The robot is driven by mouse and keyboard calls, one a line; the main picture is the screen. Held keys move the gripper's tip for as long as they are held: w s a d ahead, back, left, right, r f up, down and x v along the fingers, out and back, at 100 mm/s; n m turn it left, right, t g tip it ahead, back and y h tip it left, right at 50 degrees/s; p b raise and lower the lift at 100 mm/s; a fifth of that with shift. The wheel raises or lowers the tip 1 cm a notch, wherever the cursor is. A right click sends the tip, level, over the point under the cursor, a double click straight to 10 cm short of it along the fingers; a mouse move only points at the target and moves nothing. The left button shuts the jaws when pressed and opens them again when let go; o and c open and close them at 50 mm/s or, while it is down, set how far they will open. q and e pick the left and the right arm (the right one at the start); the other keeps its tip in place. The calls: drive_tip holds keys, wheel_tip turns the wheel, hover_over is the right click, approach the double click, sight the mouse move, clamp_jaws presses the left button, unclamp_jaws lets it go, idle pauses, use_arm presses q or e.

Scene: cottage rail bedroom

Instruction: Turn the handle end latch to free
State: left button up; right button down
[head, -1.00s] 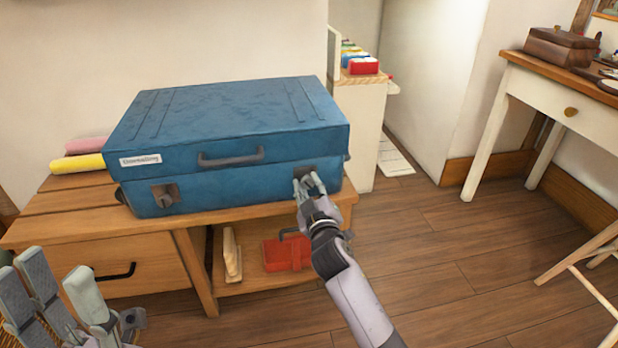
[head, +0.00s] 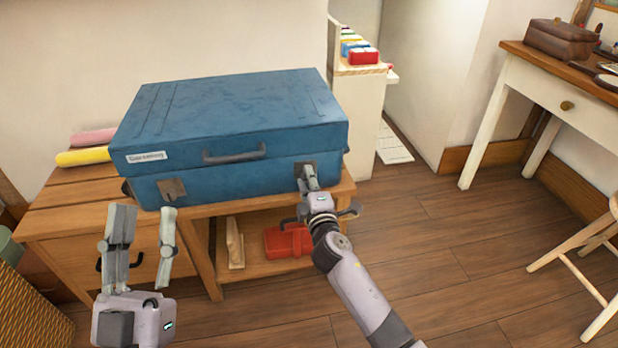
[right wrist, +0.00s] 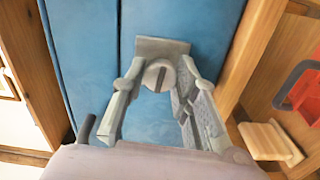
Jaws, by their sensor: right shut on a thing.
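The blue case (head: 225,115) lies shut on the wooden bench, its handle (head: 235,157) on the front side. A metal latch (head: 172,190) is at the front left; another latch is at the front right, partly hidden by my right gripper (head: 309,176). In the right wrist view that latch shows a plate (right wrist: 163,47) and a round slotted knob (right wrist: 160,76), the slot running roughly up and down. My right gripper's fingers are shut on the knob from both sides. My left gripper (head: 144,212) is open and empty in front of the bench's left part.
The bench (head: 60,215) has a drawer and an open shelf holding a red object (head: 288,242). A white desk (head: 535,90) stands right; the floor between is clear.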

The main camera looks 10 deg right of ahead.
use_arm(q)
drive_tip(key=shift+w+d+f+g, duration=0.1)
drive_tip(key=shift+w+f+g, duration=0.5)
drive_tip(key=shift+f, duration=0.1)
use_arm(e)
drive_tip(key=shift+n, duration=0.6)
drive_tip(key=shift+f, duration=0.1)
drive_tip(key=c, duration=1.2)
unclamp_jaws()
drive_tip(key=shift+c, duration=0.2)
drive_tip(key=s, duration=1.2)
